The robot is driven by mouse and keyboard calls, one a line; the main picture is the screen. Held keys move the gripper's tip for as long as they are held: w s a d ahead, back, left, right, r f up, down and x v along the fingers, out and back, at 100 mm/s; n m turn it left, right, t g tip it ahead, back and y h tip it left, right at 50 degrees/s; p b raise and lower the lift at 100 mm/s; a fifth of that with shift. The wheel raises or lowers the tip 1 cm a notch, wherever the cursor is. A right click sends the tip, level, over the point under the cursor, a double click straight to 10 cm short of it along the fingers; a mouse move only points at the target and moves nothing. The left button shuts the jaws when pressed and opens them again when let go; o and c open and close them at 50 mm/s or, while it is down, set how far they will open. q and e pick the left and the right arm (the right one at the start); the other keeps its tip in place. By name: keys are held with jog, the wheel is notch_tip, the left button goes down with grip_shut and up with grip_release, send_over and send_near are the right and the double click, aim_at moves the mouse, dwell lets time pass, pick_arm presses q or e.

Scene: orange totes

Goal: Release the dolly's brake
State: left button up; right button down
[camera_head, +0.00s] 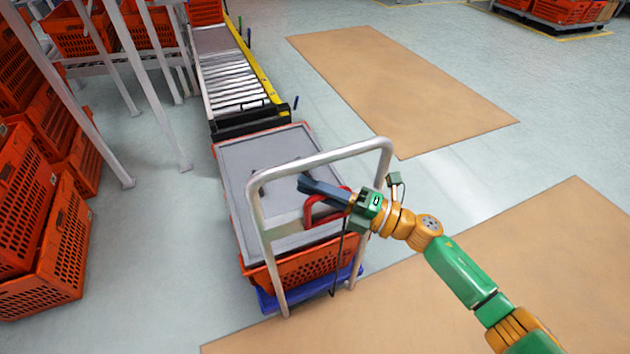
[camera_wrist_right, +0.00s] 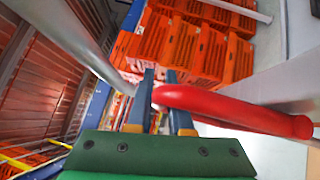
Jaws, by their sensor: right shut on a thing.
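The dolly has a blue base (camera_head: 322,287) and a tall silver push handle (camera_head: 320,157). An orange tote (camera_head: 290,271) with a grey lid (camera_head: 262,160) rides on it. A red brake lever (camera_head: 309,210) sits within the handle frame; it also shows large in the right wrist view (camera_wrist_right: 235,108). My right gripper (camera_head: 306,184) reaches through the handle from the right, over the lid. In the right wrist view its fingers (camera_wrist_right: 160,88) are shut on the red lever near its left end. The exact contact is partly hidden. My left gripper is out of view.
A roller conveyor (camera_head: 238,92) with a yellow rail (camera_head: 255,62) stands just behind the dolly. Stacked orange totes (camera_head: 45,250) and grey rack posts (camera_head: 85,120) are on the left. Free floor with tan mats (camera_head: 400,85) lies to the right.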

jog(key=shift+w, duration=0.1)
dwell(0.3)
jog(key=c, duration=0.8)
grip_release()
jog(key=shift+c, duration=0.2)
jog(key=b+v, duration=0.1)
jog(key=v, duration=0.6)
